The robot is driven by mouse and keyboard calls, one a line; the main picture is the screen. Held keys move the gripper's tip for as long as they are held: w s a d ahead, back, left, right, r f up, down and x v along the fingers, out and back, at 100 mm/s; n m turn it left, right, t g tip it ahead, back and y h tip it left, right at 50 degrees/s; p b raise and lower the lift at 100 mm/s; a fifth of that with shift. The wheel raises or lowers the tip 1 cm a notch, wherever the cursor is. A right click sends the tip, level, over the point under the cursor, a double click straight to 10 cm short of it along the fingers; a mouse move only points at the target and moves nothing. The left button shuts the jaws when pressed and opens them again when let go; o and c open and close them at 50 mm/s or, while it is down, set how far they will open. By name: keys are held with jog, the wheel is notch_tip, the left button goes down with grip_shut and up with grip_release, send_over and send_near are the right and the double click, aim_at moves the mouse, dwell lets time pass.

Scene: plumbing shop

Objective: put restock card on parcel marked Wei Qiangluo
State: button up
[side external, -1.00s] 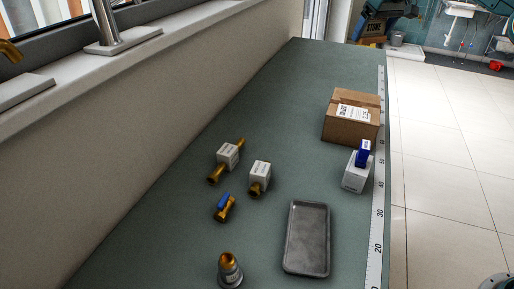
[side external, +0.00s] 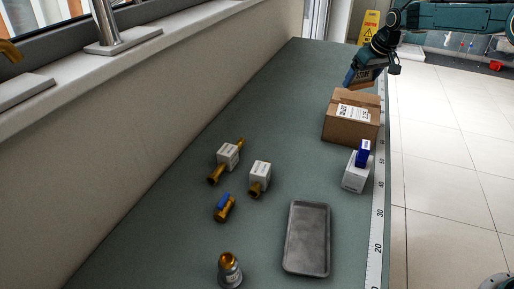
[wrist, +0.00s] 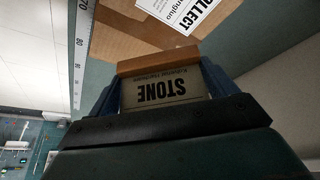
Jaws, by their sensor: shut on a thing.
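The parcel is a brown cardboard box (side external: 350,131) with a white label at the far right of the bench. In the wrist view the box (wrist: 128,32) shows part of that label (wrist: 180,10), with "COLLECT" and "ngluo" readable. My gripper (side external: 360,76) is shut on a brown card-like piece (wrist: 158,60), likely the restock card, with a pale face (wrist: 155,89) printed "STONE". It is tilted, just beyond and above the box's far side in the side view. A gap to the box cannot be judged surely.
A white carton (side external: 354,178) with a small blue box (side external: 364,153) on it stands close in front of the parcel. A ruler strip (side external: 376,215) runs along the right edge. The far bench is clear.

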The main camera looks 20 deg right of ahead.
aim_at(355, 104)
jog(key=shift+f, duration=2.85)
jog(key=shift+f, duration=0.1)
jog(key=o, duration=0.8)
jog(key=shift+o, duration=0.2)
jog(key=v, duration=1.2)
